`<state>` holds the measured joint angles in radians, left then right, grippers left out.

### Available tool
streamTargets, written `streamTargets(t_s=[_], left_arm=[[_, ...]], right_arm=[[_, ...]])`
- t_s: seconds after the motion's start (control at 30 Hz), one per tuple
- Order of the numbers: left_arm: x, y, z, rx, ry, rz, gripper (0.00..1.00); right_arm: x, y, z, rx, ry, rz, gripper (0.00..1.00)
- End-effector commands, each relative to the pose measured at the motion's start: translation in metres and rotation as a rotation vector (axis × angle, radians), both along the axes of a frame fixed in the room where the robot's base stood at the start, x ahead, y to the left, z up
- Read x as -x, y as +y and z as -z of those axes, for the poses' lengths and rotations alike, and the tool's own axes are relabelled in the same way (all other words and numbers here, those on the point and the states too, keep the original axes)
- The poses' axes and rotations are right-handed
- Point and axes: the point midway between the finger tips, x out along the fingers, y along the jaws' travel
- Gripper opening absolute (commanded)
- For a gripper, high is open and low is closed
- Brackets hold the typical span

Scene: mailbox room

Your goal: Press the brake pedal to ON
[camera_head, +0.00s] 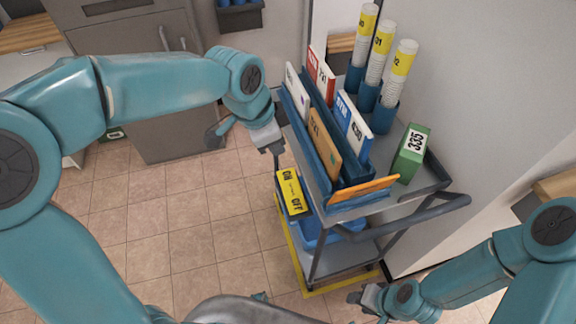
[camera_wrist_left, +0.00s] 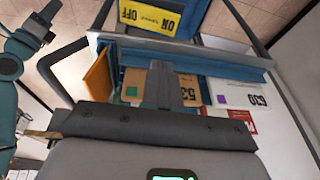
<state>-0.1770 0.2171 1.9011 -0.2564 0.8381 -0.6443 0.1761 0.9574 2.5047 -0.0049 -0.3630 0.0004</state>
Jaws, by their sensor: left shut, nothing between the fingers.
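The pedal plate is yellow with black ON and OFF lettering (camera_head: 291,192). It sits on a blue part low on the left side of a grey cart (camera_head: 400,200). The plate (camera_wrist_left: 150,14) also shows at the top of the left wrist view, with OFF at left and ON at right. My left gripper (camera_head: 276,146) is shut and empty. It is beside the cart's upper edge, above the plate in the head view and apart from it. Its closed fingers (camera_wrist_left: 159,86) show in the left wrist view. My right gripper (camera_head: 364,299) is low at the cart's front, and its jaws are too small to read.
The cart carries blue racks (camera_head: 318,145) of envelopes, several paper tubes (camera_head: 380,65) and a green box (camera_head: 412,153) marked 335. A handle (camera_head: 420,215) juts out at its front right. A grey cabinet (camera_head: 140,50) stands behind. Tiled floor (camera_head: 200,220) left of the cart is clear.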

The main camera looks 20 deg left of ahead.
Motion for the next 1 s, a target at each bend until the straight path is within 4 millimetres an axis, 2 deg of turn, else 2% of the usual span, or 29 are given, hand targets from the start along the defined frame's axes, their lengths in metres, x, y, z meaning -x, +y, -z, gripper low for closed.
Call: streamTargets(t_s=[0.3, 0.47, 0.9, 1.0], left_arm=[[0.003, -0.002, 0.001, 0.000, 0.000, 0.001, 0.00], [0.000, -0.005, 0.014, -0.001, 0.002, 0.002, 0.00], [-0.023, -0.021, 0.101, -0.001, 0.004, 0.005, 0.00], [-0.026, -0.017, 0.116, 0.000, 0.003, 0.002, 0.00]], right_arm=[[0.000, 0.000, 0.000, 0.000, 0.000, 0.000, 0.43], [0.000, 0.000, 0.001, 0.000, 0.000, 0.000, 0.43], [0.000, 0.000, 0.007, 0.000, 0.000, 0.000, 0.43], [0.000, 0.000, 0.007, 0.000, 0.000, 0.000, 0.43]])
